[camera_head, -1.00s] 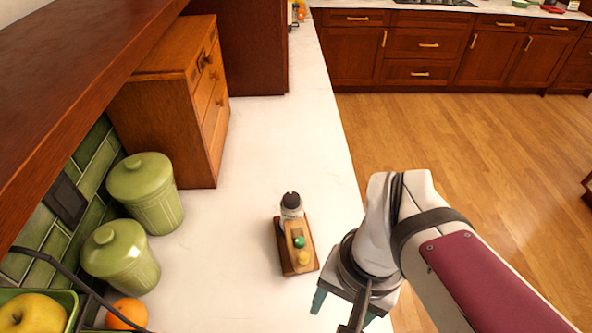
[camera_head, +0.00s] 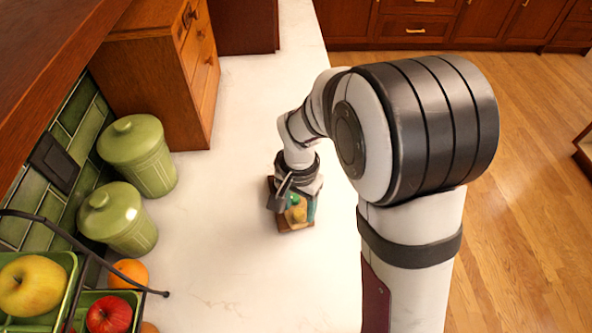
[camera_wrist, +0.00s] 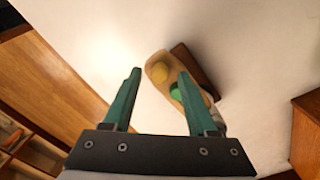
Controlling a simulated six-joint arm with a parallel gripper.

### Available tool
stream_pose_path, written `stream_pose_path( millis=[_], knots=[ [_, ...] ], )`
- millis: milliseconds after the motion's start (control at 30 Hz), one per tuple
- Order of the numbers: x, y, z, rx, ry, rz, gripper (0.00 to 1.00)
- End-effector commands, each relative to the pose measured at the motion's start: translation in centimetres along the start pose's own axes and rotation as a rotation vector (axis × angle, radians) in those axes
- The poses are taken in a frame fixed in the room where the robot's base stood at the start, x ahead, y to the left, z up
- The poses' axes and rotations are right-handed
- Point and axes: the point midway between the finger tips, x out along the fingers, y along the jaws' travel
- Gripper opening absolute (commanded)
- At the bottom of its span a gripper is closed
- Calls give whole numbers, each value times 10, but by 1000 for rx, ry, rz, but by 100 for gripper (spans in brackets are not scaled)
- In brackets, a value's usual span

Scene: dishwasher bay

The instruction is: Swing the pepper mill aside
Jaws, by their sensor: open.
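My gripper (camera_wrist: 159,74) is open, its two teal fingers apart with nothing clamped between them.
Two green lidded canisters (camera_head: 137,155) (camera_head: 118,220) stand left by the tiled wall. A wooden drawer cabinet (camera_head: 160,85) is behind them. Green fruit trays (camera_head: 75,300) sit at front left, with an orange (camera_head: 128,272) nearby. The white counter (camera_head: 225,270) is clear in front.

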Motion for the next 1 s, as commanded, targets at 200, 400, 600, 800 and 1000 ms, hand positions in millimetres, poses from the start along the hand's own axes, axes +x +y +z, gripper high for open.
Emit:
stream_pose_path(
  millis=[200, 400, 600, 800, 1000],
  knots=[
    [8, 0, 0, 0, 0, 0, 58],
    [8, 0, 0, 0, 0, 0, 51],
    [8, 0, 0, 0, 0, 0, 15],
    [7, 0, 0, 0, 0, 0, 0],
    [7, 0, 0, 0, 0, -1, 0]
  ],
)
